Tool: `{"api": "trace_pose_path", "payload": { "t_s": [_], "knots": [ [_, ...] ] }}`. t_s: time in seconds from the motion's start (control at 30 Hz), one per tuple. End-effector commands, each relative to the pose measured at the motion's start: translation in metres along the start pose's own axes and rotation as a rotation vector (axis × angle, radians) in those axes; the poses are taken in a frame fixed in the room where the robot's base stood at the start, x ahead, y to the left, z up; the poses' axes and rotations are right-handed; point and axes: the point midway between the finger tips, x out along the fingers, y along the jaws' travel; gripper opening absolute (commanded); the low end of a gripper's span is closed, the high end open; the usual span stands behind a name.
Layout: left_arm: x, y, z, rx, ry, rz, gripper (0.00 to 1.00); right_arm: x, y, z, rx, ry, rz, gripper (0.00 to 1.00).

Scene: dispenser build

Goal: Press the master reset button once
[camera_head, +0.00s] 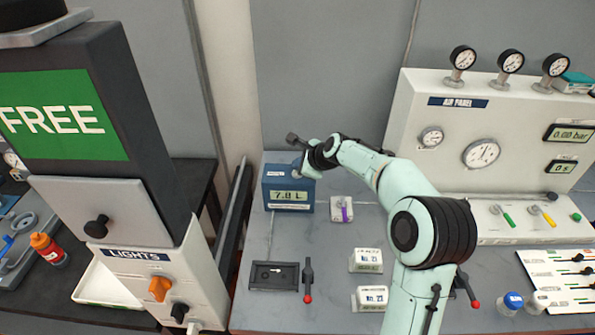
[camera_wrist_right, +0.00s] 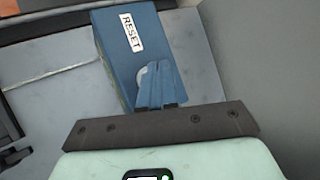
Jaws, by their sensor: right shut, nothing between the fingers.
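The blue box (camera_head: 275,195) with a display reading 7.0 L stands on the grey bench near the wall. In the right wrist view, the blue box (camera_wrist_right: 118,62) carries a white RESET label (camera_wrist_right: 131,31) on its top. A round grey button (camera_wrist_right: 143,76) shows beside the label, partly covered by my fingers. My right gripper (camera_wrist_right: 160,72) is shut and empty, its blue fingertips over the button. I cannot tell whether they touch it. In the head view my right arm reaches across to the box top and hides the button. My left gripper is not in view.
A white AIR PANEL (camera_head: 420,150) with gauges and switches stands at the right. A FREE sign (camera_head: 60,118) above a LIGHTS panel (camera_head: 140,255) stands at the left. A purple-handled valve block (camera_head: 341,208), a black switch plate (camera_head: 274,275) and white counters (camera_head: 366,261) sit near the box.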

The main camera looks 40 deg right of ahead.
Motion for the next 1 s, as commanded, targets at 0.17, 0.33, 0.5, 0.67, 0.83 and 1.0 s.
{"api": "trace_pose_path", "payload": {
  "t_s": [0.17, 0.33, 0.5, 0.67, 0.83, 1.0],
  "knots": [
    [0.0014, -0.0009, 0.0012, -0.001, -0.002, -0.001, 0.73, 0.0019, 0.0014, -0.0013, 0.000, 0.000, 0.000, 0.00],
    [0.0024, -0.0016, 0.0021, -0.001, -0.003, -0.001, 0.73, 0.0034, 0.0025, -0.0025, 0.000, 0.000, 0.000, 0.00],
    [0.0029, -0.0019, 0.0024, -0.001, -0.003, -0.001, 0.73, 0.0043, 0.0031, -0.0032, 0.000, 0.001, 0.001, 0.00],
    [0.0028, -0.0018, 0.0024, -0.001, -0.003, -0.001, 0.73, 0.0044, 0.0033, -0.0033, 0.000, 0.001, 0.001, 0.00],
    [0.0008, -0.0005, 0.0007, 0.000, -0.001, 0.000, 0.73, 0.0029, 0.0022, -0.0021, 0.000, 0.001, 0.002, 0.00],
    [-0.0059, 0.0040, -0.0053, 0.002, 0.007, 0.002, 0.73, -0.0025, -0.0021, 0.0025, 0.000, 0.000, 0.001, 0.00]
  ]
}}
